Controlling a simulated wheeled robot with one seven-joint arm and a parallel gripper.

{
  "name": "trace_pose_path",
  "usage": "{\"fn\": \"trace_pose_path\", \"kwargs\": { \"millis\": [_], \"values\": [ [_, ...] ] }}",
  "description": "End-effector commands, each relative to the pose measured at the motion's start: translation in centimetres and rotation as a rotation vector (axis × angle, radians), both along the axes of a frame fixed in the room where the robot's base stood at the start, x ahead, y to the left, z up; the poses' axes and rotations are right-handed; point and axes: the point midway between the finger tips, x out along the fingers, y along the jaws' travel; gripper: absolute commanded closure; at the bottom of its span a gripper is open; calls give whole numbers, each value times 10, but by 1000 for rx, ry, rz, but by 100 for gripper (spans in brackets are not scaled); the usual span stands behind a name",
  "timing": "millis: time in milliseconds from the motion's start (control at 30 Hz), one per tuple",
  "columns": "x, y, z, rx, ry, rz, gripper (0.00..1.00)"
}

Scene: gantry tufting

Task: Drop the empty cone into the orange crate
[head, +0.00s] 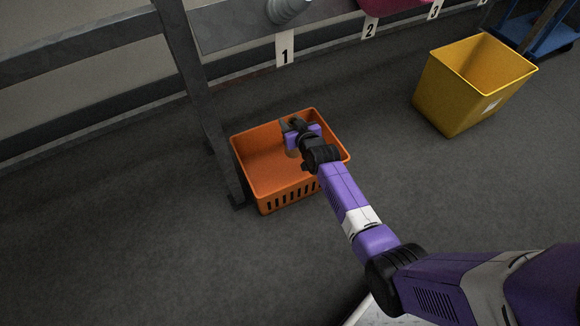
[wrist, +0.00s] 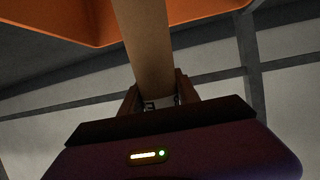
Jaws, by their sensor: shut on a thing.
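The orange crate (head: 250,178) stands on the dark floor near the middle of the head view. Its wall also shows at the top of the wrist view (wrist: 60,25). My gripper (head: 293,139) is over the crate's opening in the head view. In the wrist view my gripper (wrist: 158,98) is shut on the empty cone (wrist: 147,45), a plain tan tube. In the head view the cone (head: 292,152) is a small tan patch below the jaws, mostly hidden by my gripper. I cannot tell how far the cone is above the crate floor.
A grey metal post (head: 200,100) stands close beside the crate's left side. A shelf with number plates (head: 285,50) runs behind, with a grey cone (head: 288,10) on it. A yellow bin (head: 445,95) stands at right, before a blue cart (head: 540,35). Floor at lower left is clear.

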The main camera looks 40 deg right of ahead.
Motion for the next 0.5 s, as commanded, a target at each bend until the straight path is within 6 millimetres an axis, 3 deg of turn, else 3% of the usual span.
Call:
{"fn": "trace_pose_path", "kwargs": {
  "millis": [100, 133, 233, 500],
  "values": [
    [0, 0, 1, 0, -1, 0, 100],
    [0, 0, 1, 0, -1, 0, 58],
    [0, 0, 1, 0, 0, 0, 39],
    [0, 0, 1, 0, 0, 0, 37]
  ]
}}
